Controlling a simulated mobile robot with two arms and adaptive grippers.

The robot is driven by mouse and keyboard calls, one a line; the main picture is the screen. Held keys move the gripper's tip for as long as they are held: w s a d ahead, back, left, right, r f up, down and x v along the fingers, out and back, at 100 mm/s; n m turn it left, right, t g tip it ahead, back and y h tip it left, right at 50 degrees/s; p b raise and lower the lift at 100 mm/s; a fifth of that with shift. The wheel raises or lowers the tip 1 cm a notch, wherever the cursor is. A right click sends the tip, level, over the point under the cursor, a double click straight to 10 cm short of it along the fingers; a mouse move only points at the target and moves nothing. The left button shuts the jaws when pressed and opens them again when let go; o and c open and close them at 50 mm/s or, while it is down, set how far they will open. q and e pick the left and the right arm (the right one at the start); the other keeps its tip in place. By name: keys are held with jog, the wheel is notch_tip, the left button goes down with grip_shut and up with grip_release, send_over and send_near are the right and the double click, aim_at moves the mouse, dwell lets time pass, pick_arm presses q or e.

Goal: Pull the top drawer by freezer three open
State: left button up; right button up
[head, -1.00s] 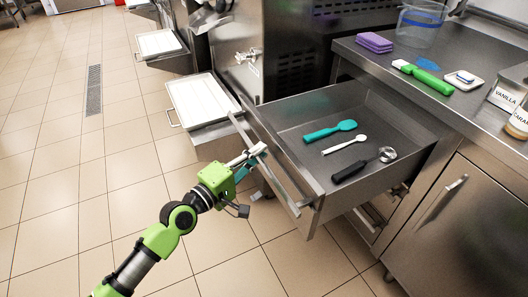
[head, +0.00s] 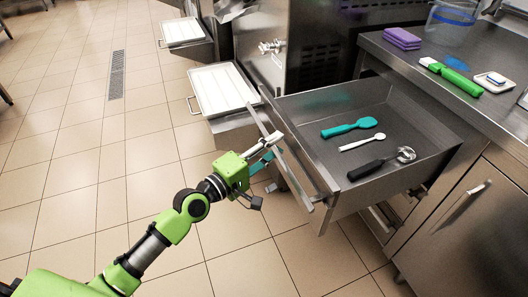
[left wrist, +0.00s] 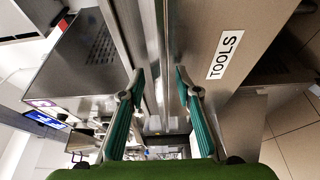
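The top drawer (head: 350,205) stands far out from the steel counter, beside the freezer (head: 312,45). It holds a teal spatula (head: 350,128), a white spoon (head: 362,142) and a black-handled scoop (head: 382,162). Its front carries a TOOLS label (left wrist: 225,54) in the left wrist view. A long bar handle (head: 290,170) runs along the front. My left gripper (head: 268,153) is at this handle, and its teal fingers (left wrist: 158,85) lie on either side of the bar. My right gripper is not in view.
White trays (head: 222,88) stand out from the freezers at the left. The counter (head: 440,75) holds a purple stack (head: 402,38), a green-handled tool (head: 452,78) and a clear tub (head: 450,22). Tiled floor (head: 90,150) is free at the left.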

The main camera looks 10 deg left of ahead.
pick_arm(q)
jog(key=v, duration=1.2)
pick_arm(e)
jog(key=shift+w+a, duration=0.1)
pick_arm(q)
jog(key=shift+d, duration=0.1)
